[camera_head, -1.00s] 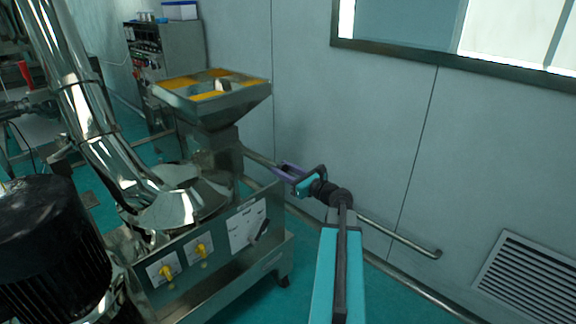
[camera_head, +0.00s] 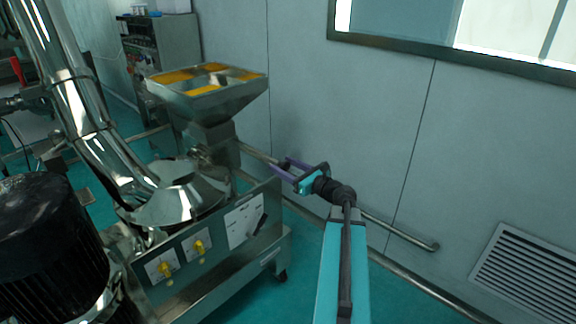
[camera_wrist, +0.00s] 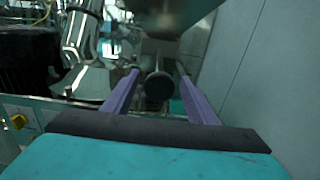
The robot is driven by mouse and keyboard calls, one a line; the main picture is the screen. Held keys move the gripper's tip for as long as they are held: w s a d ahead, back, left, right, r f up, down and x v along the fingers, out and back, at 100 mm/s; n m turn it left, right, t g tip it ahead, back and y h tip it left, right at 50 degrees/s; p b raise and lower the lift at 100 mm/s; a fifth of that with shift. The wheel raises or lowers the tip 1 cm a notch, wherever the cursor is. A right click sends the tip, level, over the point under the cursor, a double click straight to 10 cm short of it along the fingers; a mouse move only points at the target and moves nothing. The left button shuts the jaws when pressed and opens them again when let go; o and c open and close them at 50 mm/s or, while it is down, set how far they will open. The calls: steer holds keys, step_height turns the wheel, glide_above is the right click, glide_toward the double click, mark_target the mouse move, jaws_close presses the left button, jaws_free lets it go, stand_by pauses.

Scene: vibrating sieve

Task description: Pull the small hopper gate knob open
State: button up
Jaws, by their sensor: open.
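The small hopper (camera_head: 212,104) is a steel funnel with yellow material in its top, left of centre in the head view. Its underside (camera_wrist: 172,18) fills the top of the wrist view. A dark round knob (camera_wrist: 158,87) shows in the wrist view, under the hopper, and appears to be the gate knob. I cannot make it out clearly in the head view. My gripper (camera_head: 280,165) is open, to the right of the hopper's neck. In the wrist view its two purple fingers (camera_wrist: 158,72) lie on either side of the knob, with gaps visible; depth is unclear.
The machine's steel base carries a panel with yellow switches (camera_head: 198,246). A shiny steel duct (camera_head: 100,140) and a dark motor (camera_head: 42,235) stand on the left. A grey wall with a rail (camera_head: 395,229) runs close on the right.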

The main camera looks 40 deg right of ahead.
steer(key=shift+s, duration=0.1)
steer(key=s+d+p, duration=0.1)
steer(key=s+p, duration=0.6)
steer(key=s, duration=0.6)
steer(key=shift+s, duration=0.25)
steer(key=shift+s, duration=0.1)
stand_by(0.6)
stand_by(0.3)
